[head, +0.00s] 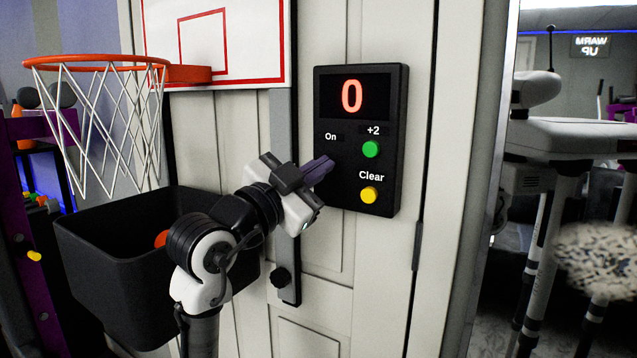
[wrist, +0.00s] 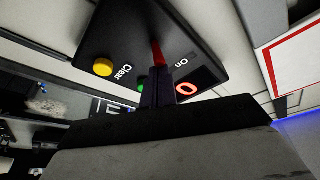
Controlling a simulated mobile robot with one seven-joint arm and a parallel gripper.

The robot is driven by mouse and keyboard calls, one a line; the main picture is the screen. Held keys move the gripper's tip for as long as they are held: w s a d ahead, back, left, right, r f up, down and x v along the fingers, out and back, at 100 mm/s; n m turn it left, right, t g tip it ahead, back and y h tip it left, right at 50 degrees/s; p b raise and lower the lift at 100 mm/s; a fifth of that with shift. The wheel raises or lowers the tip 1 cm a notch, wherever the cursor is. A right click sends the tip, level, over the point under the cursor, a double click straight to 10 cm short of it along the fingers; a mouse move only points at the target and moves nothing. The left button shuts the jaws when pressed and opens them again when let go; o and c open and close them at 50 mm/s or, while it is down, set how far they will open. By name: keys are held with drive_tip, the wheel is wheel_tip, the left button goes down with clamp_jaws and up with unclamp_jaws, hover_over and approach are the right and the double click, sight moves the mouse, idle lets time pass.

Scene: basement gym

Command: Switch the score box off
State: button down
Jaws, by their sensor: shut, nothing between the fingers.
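The score box (head: 385,190) is a black panel on the white door, with a lit red "0", an "On" label, a green +2 button (head: 371,149) and a yellow Clear button (head: 369,195). My gripper (head: 326,167) is shut and empty, its fingertips at the box's left side, below the "On" label. In the wrist view the box (wrist: 120,30) fills the upper middle, and a narrow red part (wrist: 158,53), perhaps the switch, shows right beyond my fingertips (wrist: 157,75). I cannot tell whether they touch it. My gripper hides that spot in the head view.
A basketball hoop (head: 95,62) and backboard (head: 240,82) hang left of the box. A black bin (head: 110,270) with an orange ball (head: 161,239) stands below the hoop. A mirror (head: 560,200) is at the right.

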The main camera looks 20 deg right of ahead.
drive_tip(key=f+h+b, duration=0.1)
drive_tip(key=h+b, duration=0.1)
drive_tip(key=b, duration=0.1)
drive_tip(key=m+t+h+b, duration=0.1)
drive_tip(key=b, duration=0.3)
drive_tip(key=shift+f+h, duration=0.4)
drive_tip(key=shift+f, duration=0.2)
